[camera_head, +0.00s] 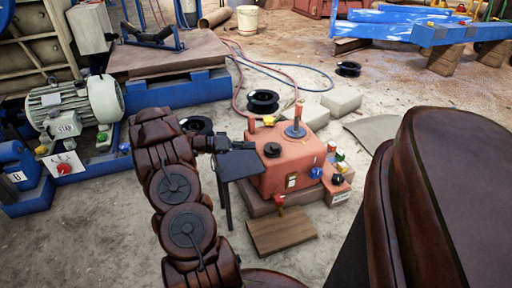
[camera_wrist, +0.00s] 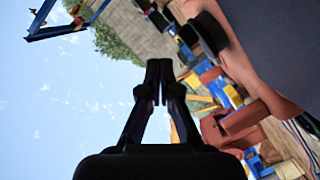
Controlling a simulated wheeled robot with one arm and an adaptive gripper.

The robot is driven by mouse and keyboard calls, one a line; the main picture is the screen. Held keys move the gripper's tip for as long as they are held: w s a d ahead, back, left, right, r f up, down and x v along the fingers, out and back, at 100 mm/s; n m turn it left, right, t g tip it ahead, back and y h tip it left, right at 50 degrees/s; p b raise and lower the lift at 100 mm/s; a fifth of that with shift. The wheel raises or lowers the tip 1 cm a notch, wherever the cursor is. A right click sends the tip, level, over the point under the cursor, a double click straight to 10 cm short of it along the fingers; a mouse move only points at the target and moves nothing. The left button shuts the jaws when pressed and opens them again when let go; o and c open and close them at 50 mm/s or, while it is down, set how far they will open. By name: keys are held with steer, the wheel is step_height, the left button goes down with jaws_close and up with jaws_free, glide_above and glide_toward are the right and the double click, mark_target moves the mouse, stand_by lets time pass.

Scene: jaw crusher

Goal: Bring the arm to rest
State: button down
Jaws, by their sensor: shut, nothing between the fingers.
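My arm stands in the lower left-middle of the head view, raised and bent, its wrist pointing right. My gripper (camera_head: 244,146) is dark and held in the air, in front of the orange machine block (camera_head: 290,165) in that picture. In the wrist view my gripper (camera_wrist: 158,68) has its fingertips together with nothing between them. The wrist view is turned on its side, with sky at left and the yard at right. Whether the gripper touches the block or the small dark stand (camera_head: 240,168) below it cannot be told.
A grey motor (camera_head: 75,103) on a blue base stands at left. Black reels (camera_head: 263,102), pale blocks (camera_head: 342,101) and red and blue hoses lie behind the orange block. A wooden board (camera_head: 281,231) lies in front of it. A blue frame (camera_head: 440,33) stands at back right.

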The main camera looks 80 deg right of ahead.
steer(key=shift+w+a+r, duration=0.2)
steer(key=shift+w+a, duration=0.15)
steer(key=shift+w, duration=0.2)
steer(key=w+a+r+n+t+y+p, duration=0.1)
steer(key=w+a+r+n+t+p, duration=0.3)
steer(key=a+r+p, duration=0.9)
steer(key=w+a+r+n+t+p, duration=0.2)
steer(key=w+a+r+n+p, duration=0.2)
steer(key=w+a+r+p, duration=0.95)
steer(key=s+a+r+n+t+y+p, duration=0.1)
steer(key=s+a+r+n+p, duration=0.3)
steer(key=a+r, duration=0.6)
steer(key=s+a+r+n+t+y+p, duration=0.2)
steer(key=s+a+r+n+t+p, duration=0.1)
steer(key=a+r+p, duration=0.6)
steer(key=s+a+r+n+t+y+p, duration=0.2)
steer(key=s+a+r+n+p, duration=0.4)
steer(key=a+r, duration=0.5)
steer(key=shift+s+a+r+t+p, duration=0.3)
steer(key=shift+s+a+t, duration=0.25)
steer(key=shift+a, duration=0.45)
steer(key=shift+w+d, duration=0.1)
steer(key=shift+d, duration=0.05)
